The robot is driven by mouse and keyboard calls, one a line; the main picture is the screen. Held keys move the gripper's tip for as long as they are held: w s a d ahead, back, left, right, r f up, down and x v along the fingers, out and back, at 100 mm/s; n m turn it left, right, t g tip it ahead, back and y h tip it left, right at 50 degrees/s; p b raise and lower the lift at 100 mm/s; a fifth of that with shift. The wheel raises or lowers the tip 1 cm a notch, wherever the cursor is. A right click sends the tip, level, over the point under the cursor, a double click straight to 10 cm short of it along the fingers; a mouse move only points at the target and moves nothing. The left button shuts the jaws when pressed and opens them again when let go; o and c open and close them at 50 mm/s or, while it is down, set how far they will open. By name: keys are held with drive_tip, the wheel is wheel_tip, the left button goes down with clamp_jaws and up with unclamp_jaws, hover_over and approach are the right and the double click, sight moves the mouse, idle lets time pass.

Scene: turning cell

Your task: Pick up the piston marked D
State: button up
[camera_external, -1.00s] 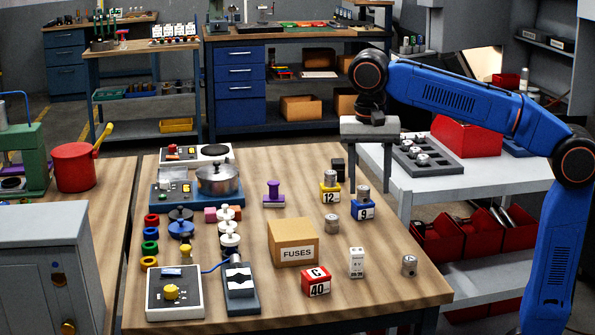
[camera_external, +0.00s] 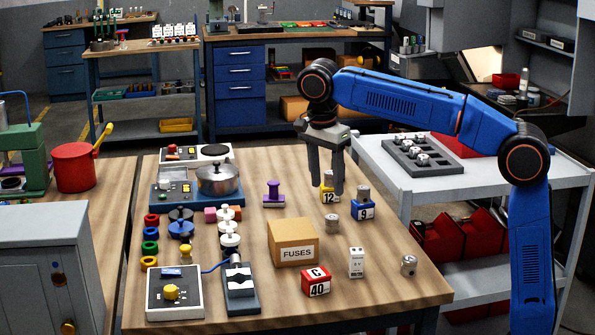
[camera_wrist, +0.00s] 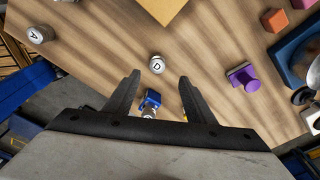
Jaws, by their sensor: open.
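The piston marked D (camera_wrist: 157,64) stands on the wooden table as a small grey cylinder, its letter readable in the wrist view. In the external view a small metal piston (camera_external: 332,224), which appears to be the same one, stands right of the fuses box. My gripper (camera_external: 326,190) is open and empty, pointing down above the table, in front of the yellow block in that picture. In the wrist view, D lies just beyond the gap between my gripper's fingertips (camera_wrist: 160,78), clear of both.
A piston marked A (camera_wrist: 35,34) stands apart; it also appears at the table's right (camera_external: 409,266). The cardboard fuses box (camera_external: 292,243) is near D. A blue block marked 9 (camera_external: 363,210) and a yellow block marked 12 (camera_external: 330,197) carry pistons.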

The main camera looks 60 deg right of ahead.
sight(332, 216)
drive_tip(key=f, duration=0.6)
drive_tip(key=shift+s+d, duration=0.1)
drive_tip(key=shift+d, duration=0.25)
drive_tip(key=f, duration=0.3)
drive_tip(key=shift+s+d+f, duration=0.35)
drive_tip(key=shift+f, duration=0.6)
drive_tip(key=c, duration=1.2)
